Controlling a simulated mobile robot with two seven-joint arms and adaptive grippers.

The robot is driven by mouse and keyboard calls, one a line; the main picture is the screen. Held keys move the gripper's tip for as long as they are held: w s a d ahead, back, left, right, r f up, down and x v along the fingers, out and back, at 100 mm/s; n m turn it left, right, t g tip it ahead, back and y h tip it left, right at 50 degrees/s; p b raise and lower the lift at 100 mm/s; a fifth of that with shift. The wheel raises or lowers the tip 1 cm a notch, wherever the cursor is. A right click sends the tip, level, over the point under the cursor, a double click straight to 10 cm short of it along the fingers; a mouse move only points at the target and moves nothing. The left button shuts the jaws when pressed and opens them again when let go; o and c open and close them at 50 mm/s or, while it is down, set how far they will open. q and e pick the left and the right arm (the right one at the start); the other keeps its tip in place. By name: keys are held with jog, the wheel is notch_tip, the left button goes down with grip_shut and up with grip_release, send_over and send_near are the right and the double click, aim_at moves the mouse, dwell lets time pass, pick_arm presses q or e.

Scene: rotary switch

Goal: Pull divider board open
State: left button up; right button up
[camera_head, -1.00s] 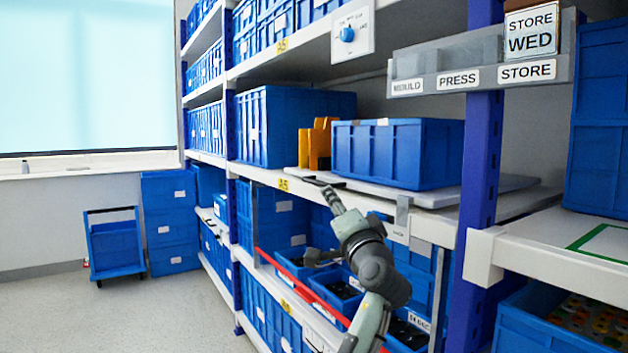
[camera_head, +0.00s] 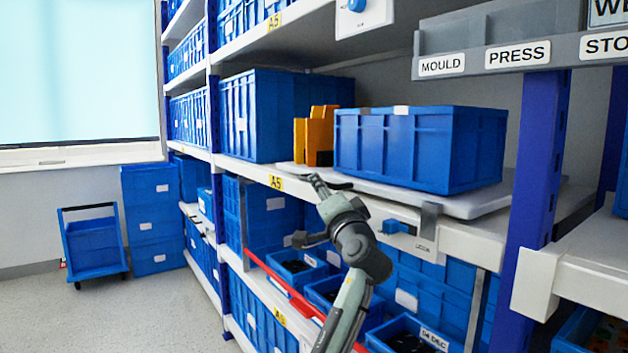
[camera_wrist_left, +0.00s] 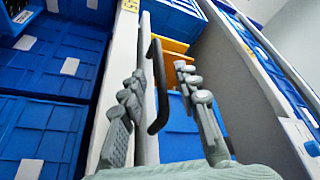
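The divider board (camera_head: 468,207) is a pale flat board on the middle shelf, with a large blue bin (camera_head: 420,150) and yellow pieces (camera_head: 316,137) on it. A black bar handle (camera_wrist_left: 157,85) is at its front edge. My left gripper (camera_head: 319,184) is at this handle in the head view. In the left wrist view my left gripper (camera_wrist_left: 163,76) is open, its fingers apart on either side of the handle. The handle lies nearer the left finger; I cannot tell if they touch. My right gripper is not in view.
A blue knob (camera_head: 392,227) sits on a plate labelled like "LOCK" on the shelf front, right of my arm. Below, a red bar (camera_head: 290,284) runs past open blue bins. A blue cart (camera_head: 93,245) stands at left; the floor before it is clear.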

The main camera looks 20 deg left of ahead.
pick_arm(q)
jog(key=x, duration=0.4)
jog(key=shift+w+a, duration=0.25)
jog(key=shift+w, duration=0.1)
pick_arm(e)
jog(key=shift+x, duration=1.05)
pick_arm(q)
jog(key=shift+c, duration=0.2)
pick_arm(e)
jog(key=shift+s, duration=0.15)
pick_arm(q)
grip_shut()
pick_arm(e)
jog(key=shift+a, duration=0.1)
